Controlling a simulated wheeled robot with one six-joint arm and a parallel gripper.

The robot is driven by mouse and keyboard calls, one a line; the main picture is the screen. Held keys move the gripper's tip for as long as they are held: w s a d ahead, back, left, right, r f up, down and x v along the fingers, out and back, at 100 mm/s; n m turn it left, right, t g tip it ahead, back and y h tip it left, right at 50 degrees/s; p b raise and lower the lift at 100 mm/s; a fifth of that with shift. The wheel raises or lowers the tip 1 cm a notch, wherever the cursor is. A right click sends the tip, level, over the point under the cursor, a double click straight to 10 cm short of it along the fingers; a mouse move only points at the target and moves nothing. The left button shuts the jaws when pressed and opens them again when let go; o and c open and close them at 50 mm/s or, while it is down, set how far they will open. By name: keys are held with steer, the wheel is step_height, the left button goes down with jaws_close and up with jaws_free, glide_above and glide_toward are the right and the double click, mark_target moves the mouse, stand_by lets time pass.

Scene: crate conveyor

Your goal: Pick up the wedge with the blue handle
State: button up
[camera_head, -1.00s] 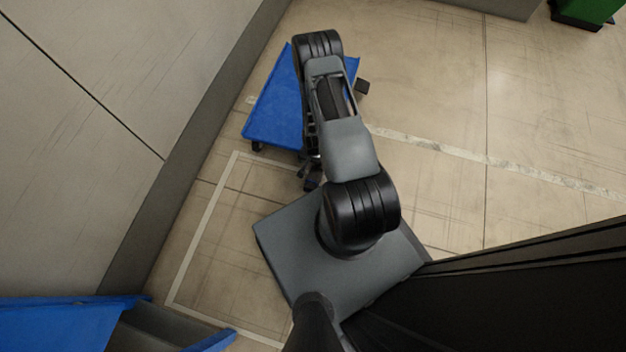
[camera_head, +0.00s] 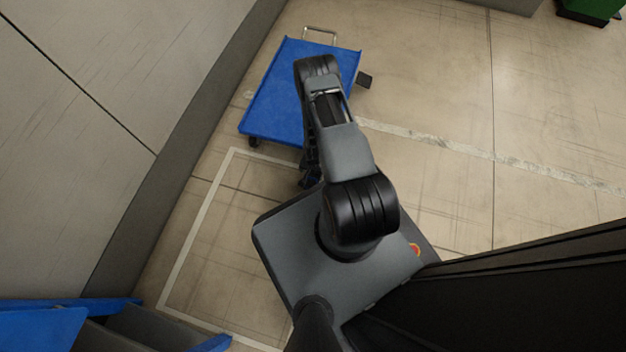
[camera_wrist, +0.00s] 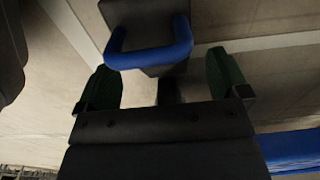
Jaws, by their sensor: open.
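The wedge (camera_wrist: 150,14) is a dark block at the top of the wrist view, with a U-shaped blue handle (camera_wrist: 150,57) facing my gripper. My gripper (camera_wrist: 163,70) is open, with one green-padded finger on each side of the handle's line. The handle lies between or just beyond the fingertips; I cannot tell the exact depth. The fingers do not visibly touch it. In the head view my gripper (camera_head: 310,180) is a small dark shape mostly hidden under my arm, and I cannot make out the wedge there.
A blue cart (camera_head: 268,112) with a metal push handle (camera_head: 320,33) stands beyond my arm. A wall with a grey base (camera_head: 165,165) runs along the left. A blue-edged structure (camera_head: 40,328) is at lower left.

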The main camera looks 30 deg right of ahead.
step_height(320, 180, down, 3)
steer(key=shift+r+b, duration=0.1)
steer(key=shift+b, duration=0.4)
steer(key=c, duration=1.2)
steer(key=shift+r, duration=0.1)
steer(key=shift+c, duration=0.2)
